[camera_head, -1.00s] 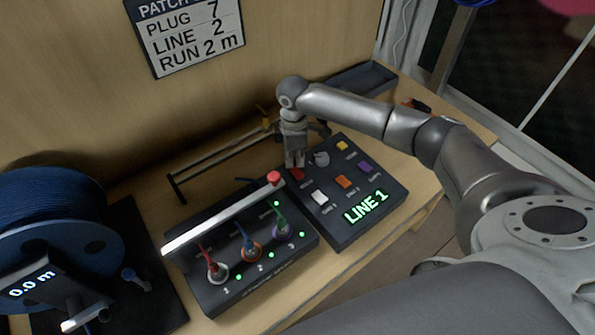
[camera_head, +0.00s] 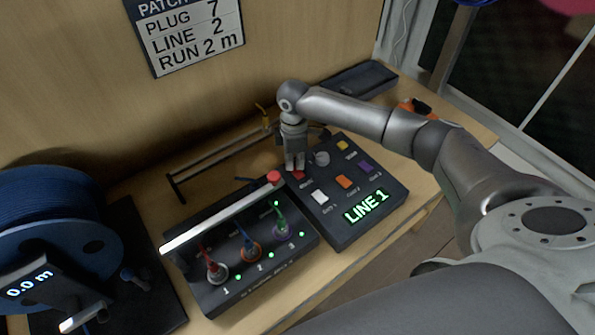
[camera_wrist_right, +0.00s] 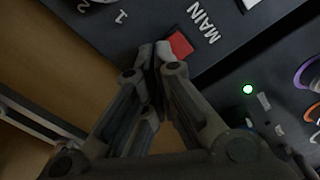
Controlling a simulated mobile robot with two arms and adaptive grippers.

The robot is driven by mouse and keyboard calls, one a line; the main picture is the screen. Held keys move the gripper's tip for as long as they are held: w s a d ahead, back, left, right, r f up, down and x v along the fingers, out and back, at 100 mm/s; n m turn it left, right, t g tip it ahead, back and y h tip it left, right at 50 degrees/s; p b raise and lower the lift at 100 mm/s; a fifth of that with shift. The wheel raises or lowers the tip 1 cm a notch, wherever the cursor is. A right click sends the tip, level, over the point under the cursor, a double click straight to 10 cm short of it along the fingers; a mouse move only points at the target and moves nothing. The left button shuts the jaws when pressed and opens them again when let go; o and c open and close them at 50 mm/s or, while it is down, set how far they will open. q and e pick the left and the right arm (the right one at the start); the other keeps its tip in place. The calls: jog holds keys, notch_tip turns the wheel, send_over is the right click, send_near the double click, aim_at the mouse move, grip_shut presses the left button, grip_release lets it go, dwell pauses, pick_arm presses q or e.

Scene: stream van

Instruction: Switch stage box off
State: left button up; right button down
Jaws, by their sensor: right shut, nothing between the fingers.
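A dark control box (camera_head: 345,233) with a green LINE 1 display lies on the wooden bench. A red MAIN switch (camera_wrist_right: 179,44) is on its face, at the box's left in the head view (camera_head: 299,175). My right gripper (camera_head: 294,167) is shut and empty, pointing down at this switch. In the right wrist view, its fingertips (camera_wrist_right: 158,56) are right beside the red switch; whether they touch it is unclear. Beside this box is a dark box (camera_head: 213,299) with three plugged cables, green lights and a white-edged bar with a red knob. My left gripper is out of view.
A blue cable reel (camera_head: 50,215) with a 0.0 m display stands at the left. A rail (camera_head: 215,160) lies behind the boxes. The control box also carries a grey knob (camera_head: 321,158) and white, orange, purple and yellow buttons. A patch sign (camera_head: 190,38) hangs on the wall.

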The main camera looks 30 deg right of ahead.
aim_at(295, 169)
jog(key=shift+s+f, duration=0.1)
jog(key=shift+f, duration=0.55)
notch_tip(295, 169, up, 2)
jog(key=shift+p, duration=0.9)
notch_tip(295, 169, up, 5)
jog(key=p, duration=0.5)
jog(key=shift+r, duration=0.1)
